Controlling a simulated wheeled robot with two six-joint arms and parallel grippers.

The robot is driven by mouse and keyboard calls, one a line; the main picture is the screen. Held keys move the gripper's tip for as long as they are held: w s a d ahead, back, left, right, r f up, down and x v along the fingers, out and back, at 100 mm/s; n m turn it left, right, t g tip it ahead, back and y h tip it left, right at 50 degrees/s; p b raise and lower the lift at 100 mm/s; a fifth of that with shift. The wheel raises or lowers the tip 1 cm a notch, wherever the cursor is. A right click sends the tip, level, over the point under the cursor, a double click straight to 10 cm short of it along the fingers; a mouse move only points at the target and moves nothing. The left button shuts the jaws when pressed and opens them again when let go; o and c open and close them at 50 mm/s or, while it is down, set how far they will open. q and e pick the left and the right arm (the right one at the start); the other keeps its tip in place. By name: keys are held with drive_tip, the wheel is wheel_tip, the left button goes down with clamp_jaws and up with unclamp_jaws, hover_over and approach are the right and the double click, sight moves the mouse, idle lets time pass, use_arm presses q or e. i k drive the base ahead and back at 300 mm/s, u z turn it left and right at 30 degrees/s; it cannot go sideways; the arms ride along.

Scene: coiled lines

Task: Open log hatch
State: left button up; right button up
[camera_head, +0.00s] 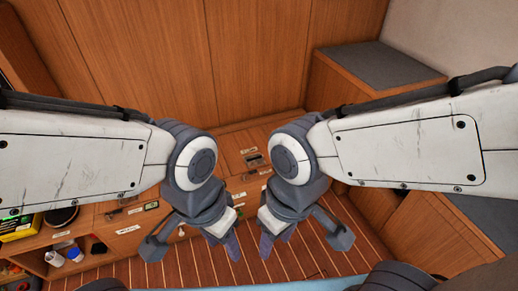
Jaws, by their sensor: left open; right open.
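The wooden cabinet (232,148) below me has several small labelled panels, but the labels are too small to read, so I cannot tell which is the log hatch. One panel with a dark recessed latch (256,160) lies between my two arms. Another labelled front panel (127,231) is at the lower left. My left gripper (229,243) and my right gripper (269,242) hang side by side near the middle, pointing down over the floor. Both are open and appear empty. My arms hide much of the cabinet.
An open shelf at the lower left holds a white cup (55,258) and other items. A yellow-and-black box (20,227) and a dark round bowl (62,216) sit above it. Striped wooden floor (185,268) is clear below. A grey-topped bench (375,64) stands at the right.

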sight(245, 151)
drive_tip(key=z, duration=0.2)
drive_tip(key=i, duration=1.3)
drive_tip(key=u, duration=0.2)
